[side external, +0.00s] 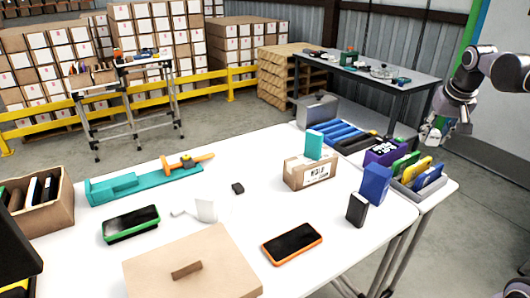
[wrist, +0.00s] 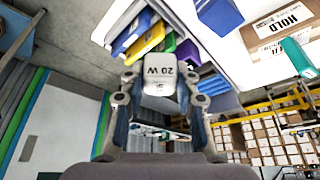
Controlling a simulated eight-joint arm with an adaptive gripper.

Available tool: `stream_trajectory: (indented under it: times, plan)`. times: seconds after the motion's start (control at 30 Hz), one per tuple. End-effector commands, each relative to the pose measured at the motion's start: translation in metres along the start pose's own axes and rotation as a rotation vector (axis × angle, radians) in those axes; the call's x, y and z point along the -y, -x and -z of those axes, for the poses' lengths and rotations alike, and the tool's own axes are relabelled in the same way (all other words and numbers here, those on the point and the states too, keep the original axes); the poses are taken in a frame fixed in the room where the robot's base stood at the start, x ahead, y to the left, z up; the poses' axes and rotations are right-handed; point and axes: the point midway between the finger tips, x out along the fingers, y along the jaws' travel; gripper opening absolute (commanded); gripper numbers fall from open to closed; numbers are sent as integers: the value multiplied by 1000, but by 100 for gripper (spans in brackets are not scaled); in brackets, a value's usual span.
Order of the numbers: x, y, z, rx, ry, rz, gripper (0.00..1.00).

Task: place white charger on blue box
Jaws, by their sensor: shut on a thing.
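The white charger (wrist: 160,75), marked "20 W", is between the two fingers of my gripper (wrist: 160,88) in the wrist view, and the fingers are shut on it. In the side external view my gripper (side external: 433,129) is at the right, raised above and beyond the grey bin of coloured items. The charger is small and hard to make out there. The blue box (side external: 375,184) stands upright near the right edge of the white table, with nothing on top. It also shows at the top of the wrist view (wrist: 220,14), apart from the charger.
A black box (side external: 357,209) stands just in front of the blue box. The grey bin (side external: 447,181) holds green, yellow and blue items. A carton marked HOLD (side external: 296,174) with a teal block on it stands to the left. An orange-edged phone (side external: 291,243) lies nearer the front.

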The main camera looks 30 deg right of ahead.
Motion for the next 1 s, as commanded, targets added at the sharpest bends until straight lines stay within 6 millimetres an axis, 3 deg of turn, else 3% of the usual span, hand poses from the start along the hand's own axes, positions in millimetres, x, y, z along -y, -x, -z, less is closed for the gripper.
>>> stream_trajectory:
  times: [0.5,0.77,1.0]
  plan:
    - [95,-57,-10,0,4,2,0]
    - [108,-70,-14,0,0,0,0]
    - [107,-96,-25,0,0,0,0]
